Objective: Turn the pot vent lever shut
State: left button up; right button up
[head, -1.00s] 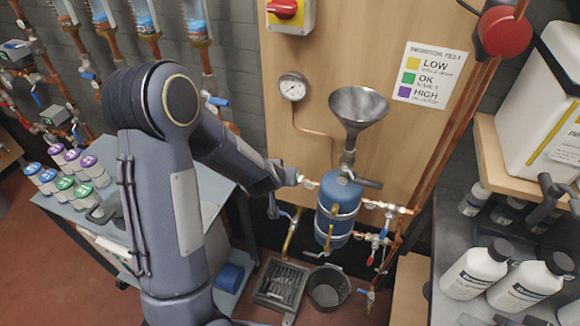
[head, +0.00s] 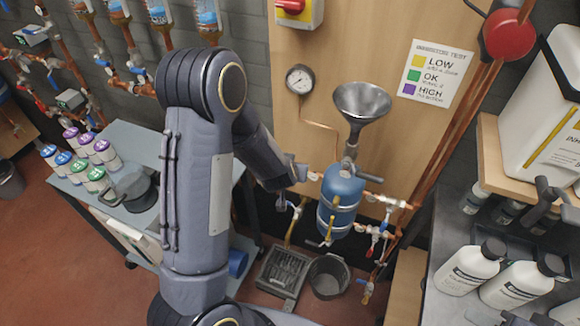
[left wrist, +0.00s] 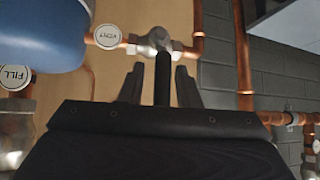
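The blue pot (head: 342,190) with its metal funnel (head: 362,102) stands against the wooden panel. In the left wrist view part of the pot (left wrist: 42,32) is at top left, beside a round white VENT tag (left wrist: 107,37). Right of the tag is the vent valve (left wrist: 155,42), with its dark lever (left wrist: 163,78) pointing toward the camera. My left gripper (left wrist: 160,86) is open, one finger on each side of the lever, with visible gaps. In the head view my left gripper (head: 298,174) is left of the pot and covers the valve.
A pressure gauge (head: 299,79) is on the panel above. Copper pipes and other valves surround the pot, including a FILL tag (left wrist: 15,77) nearby. A drain grate (head: 283,272) and a dark bucket (head: 329,277) are on the floor below. White bottles (head: 470,267) stand at right.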

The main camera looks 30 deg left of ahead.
pick_arm(q)
jog(key=shift+o, duration=0.5)
jog(key=shift+r, duration=0.1)
jog(key=shift+s+r, duration=0.2)
jog(key=shift+r, duration=0.05)
jog(key=v, duration=0.7)
jog(key=shift+p, duration=0.4)
jog(key=shift+s, duration=0.1)
